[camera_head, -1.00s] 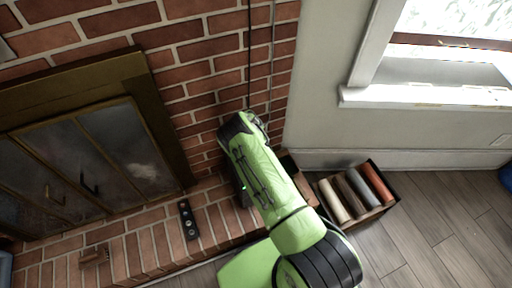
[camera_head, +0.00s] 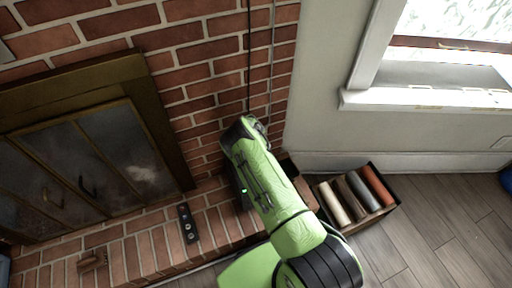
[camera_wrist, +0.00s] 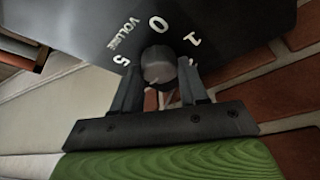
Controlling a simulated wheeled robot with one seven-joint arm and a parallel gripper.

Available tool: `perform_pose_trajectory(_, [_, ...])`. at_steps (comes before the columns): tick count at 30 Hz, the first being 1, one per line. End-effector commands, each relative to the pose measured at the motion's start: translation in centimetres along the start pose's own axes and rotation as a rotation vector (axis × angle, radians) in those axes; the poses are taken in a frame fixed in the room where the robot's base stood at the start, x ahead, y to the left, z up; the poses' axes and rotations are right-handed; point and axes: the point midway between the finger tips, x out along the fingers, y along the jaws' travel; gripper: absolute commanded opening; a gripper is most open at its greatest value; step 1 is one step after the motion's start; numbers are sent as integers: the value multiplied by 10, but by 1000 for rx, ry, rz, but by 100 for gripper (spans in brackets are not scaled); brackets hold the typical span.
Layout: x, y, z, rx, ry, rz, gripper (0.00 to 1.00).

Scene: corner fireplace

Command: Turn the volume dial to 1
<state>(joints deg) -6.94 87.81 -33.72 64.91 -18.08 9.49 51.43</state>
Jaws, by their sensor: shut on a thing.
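The volume dial (camera_wrist: 157,66) is a round grey knob on a dark panel (camera_wrist: 90,22) in the wrist view. White marks "VOLUME", "0", "1" and "5" surround it. The "0" is above the dial, the "1" to its upper right and the "5" to its left. My gripper (camera_wrist: 160,84) has one finger on each side of the dial and is shut on it. I cannot tell which mark the dial points at. In the head view my green arm hides the dial and the gripper; part of a dark box with a green light (camera_head: 243,190) shows beside the arm.
A black strip with round knobs (camera_head: 188,223) lies on the brick hearth (camera_head: 150,248). The fireplace doors (camera_head: 85,165) are at left. A crate of coloured rolls (camera_head: 392,212) stands on the floor at right. A brick wall rises behind the arm.

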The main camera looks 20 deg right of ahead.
Motion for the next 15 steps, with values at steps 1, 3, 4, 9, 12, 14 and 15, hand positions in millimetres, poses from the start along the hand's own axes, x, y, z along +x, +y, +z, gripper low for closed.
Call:
perform_pose_trajectory(1, [0, 0, 0, -10, 1, -5, 13])
perform_pose_trajectory(3, [0, 0, -1, -33, 1, -16, 13])
perform_pose_trajectory(4, [0, 0, -1, -47, 1, -22, 13])
perform_pose_trajectory(9, [0, 2, -1, -149, 1, -64, 13])
perform_pose_trajectory(12, [0, 2, -2, -228, 2, -98, 13])
perform_pose_trajectory(14, [1, 2, -1, -279, 2, -119, 13])
perform_pose_trajectory(15, [1, 3, -2, -314, 3, -134, 13])
